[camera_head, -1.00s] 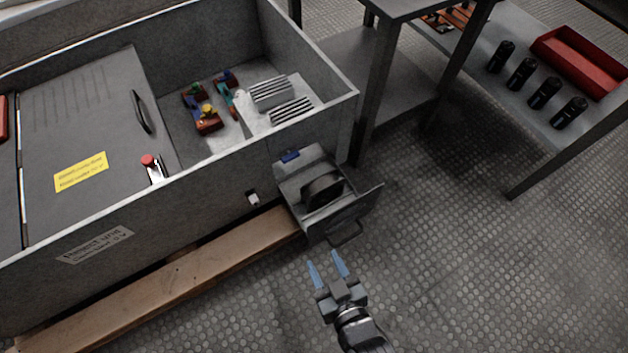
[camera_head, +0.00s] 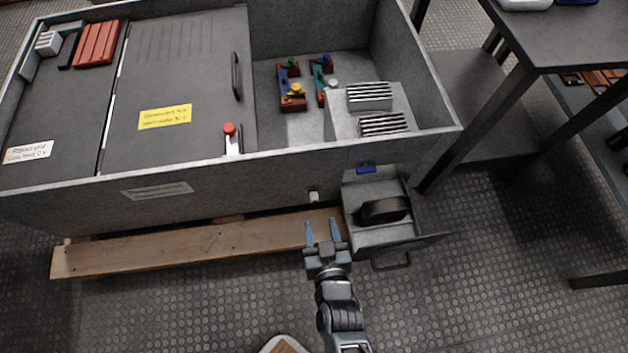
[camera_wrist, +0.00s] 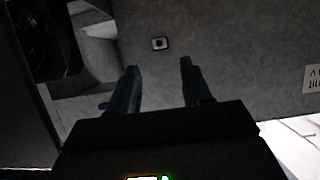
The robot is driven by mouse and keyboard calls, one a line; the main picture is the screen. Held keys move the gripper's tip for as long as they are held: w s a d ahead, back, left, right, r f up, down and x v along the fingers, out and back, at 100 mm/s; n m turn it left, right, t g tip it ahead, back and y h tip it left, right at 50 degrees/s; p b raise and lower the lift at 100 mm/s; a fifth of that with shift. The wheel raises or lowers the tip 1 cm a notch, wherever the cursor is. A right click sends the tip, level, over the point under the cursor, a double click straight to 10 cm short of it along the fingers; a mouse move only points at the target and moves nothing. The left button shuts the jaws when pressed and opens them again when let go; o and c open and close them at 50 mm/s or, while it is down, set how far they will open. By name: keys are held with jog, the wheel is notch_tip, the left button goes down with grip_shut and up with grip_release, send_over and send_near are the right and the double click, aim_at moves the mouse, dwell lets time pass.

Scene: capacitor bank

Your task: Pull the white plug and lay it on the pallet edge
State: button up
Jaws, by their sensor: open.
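The white plug (camera_head: 314,195) sits on the lower front wall of the grey cabinet, just left of the open fan box. In the wrist view a small pale square with a dark centre (camera_wrist: 160,43) on the grey wall looks like the same plug, ahead of and between my fingertips. My gripper (camera_head: 322,225) is open and empty, below and in front of the plug, apart from it. Its two fingers also show in the wrist view (camera_wrist: 160,68). The wooden pallet edge (camera_head: 190,247) runs along the floor under the cabinet front and is bare.
An open box with a dark round fan (camera_head: 384,209) and a lowered door (camera_head: 405,250) juts out right of the plug. A blue latch (camera_head: 366,169) is above it. A dark table (camera_head: 560,40) stands at right. The floor in front is clear.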

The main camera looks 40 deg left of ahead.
aim_at(315, 201)
jog(key=b+x, duration=0.4)
jog(key=x, duration=0.3)
jog(key=shift+w+a+f+b, duration=0.2)
jog(key=shift+w+f+b, duration=0.05)
jog(key=shift+b, duration=0.1)
jog(key=shift+w+a+f, duration=0.1)
jog(key=shift+w+a, duration=0.3)
jog(key=shift+a, duration=0.05)
jog(key=shift+b, duration=0.3)
dwell(0.5)
grip_shut()
jog(key=o, duration=0.7)
grip_release()
